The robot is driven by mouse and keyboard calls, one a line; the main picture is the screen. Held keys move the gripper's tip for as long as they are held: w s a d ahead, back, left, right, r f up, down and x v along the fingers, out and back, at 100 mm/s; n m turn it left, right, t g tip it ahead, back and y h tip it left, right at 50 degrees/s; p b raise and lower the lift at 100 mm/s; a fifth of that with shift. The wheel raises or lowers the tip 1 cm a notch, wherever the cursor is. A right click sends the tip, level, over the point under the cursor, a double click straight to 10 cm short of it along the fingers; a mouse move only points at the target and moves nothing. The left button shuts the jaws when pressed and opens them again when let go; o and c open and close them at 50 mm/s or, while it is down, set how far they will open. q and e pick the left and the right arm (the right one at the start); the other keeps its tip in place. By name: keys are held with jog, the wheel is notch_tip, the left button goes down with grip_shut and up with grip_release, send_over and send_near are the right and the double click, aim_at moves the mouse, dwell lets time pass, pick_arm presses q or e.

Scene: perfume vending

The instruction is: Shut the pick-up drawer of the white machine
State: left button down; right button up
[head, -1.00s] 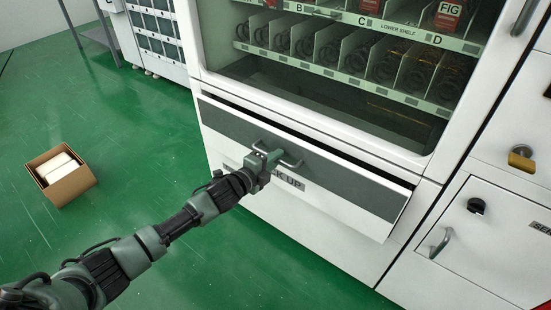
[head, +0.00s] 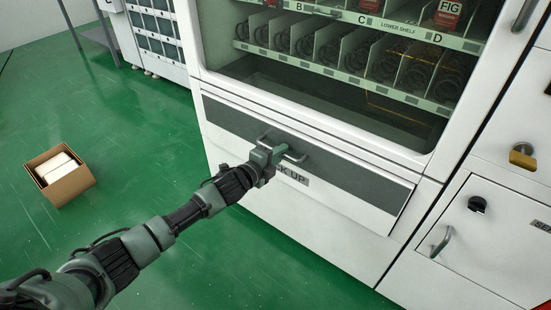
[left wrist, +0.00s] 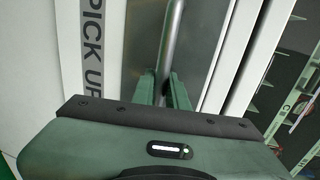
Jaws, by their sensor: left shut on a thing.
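The pick-up drawer (head: 340,178) is the wide front low on the white machine (head: 310,238), with a dark grey band and a "PICK UP" label. In the head view its front looks nearly level with the machine face, with only a thin gap along its top edge. My left gripper (head: 276,155) is shut on the drawer's metal handle (head: 294,157). In the left wrist view the handle bar (left wrist: 171,45) runs between the two green fingers (left wrist: 166,88). My arm hides part of the label. My right gripper is not in view.
Above the drawer is a glass window with shelves of spiral coils (head: 355,58). A white cabinet door with a handle (head: 441,242) and a brass padlock (head: 522,156) are on the right. An open cardboard box (head: 62,180) sits on the green floor, left. Floor around my arm is clear.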

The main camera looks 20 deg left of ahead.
pick_arm(q)
jog(key=shift+w+d+r, duration=0.1)
jog(key=shift+w+d, duration=0.15)
jog(key=shift+w, duration=0.45)
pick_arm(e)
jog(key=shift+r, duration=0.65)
pick_arm(q)
jog(key=c, duration=1.4)
grip_release()
jog(key=shift+w, duration=0.1)
jog(key=p+v, duration=0.1)
jog(key=v, duration=0.7)
jog(key=shift+p, duration=0.35)
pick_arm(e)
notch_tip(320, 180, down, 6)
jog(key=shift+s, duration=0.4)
